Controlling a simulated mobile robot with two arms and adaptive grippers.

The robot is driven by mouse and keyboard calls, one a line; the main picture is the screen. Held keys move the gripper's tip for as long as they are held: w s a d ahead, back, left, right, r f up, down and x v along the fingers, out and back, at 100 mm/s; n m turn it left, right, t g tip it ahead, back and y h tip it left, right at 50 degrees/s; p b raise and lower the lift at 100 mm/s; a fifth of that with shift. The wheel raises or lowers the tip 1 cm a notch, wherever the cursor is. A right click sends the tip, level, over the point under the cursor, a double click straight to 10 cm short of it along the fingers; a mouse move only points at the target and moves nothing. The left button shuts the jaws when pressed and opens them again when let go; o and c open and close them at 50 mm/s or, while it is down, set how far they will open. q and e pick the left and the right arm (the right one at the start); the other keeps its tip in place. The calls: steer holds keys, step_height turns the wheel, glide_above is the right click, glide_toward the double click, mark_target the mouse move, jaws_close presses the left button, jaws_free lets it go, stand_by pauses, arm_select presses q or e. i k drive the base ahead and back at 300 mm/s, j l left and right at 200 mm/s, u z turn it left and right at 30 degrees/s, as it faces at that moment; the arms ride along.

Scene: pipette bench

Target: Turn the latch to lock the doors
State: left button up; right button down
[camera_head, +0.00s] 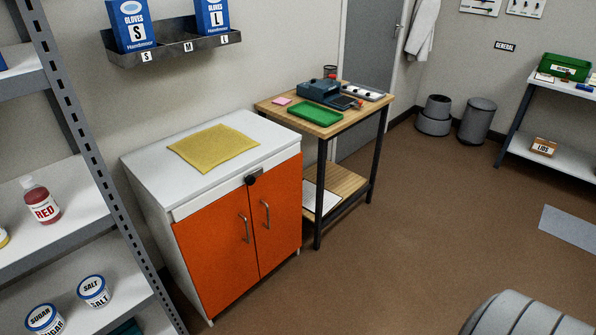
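The latch (251,180) is a small black knob at the top middle of the cabinet (160,183), on the white strip above the doors. A small dark grey plate (258,172) sits right beside it. The latch's exact turn is too small to tell. The left orange door (211,250) and the right orange door (278,213) both look shut, with a thin seam between them. Each has a metal handle, left (245,229) and right (266,214). Neither of my grippers shows in this view.
A yellow mat (214,148) lies on the cabinet top. A wooden bench (345,124) with a green tray (315,115) stands to its right. A metal shelf rack (95,128) stands close at the left. The brown floor before the cabinet is clear.

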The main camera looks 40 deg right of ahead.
mark_target(250, 180)
steer(key=z, duration=0.85)
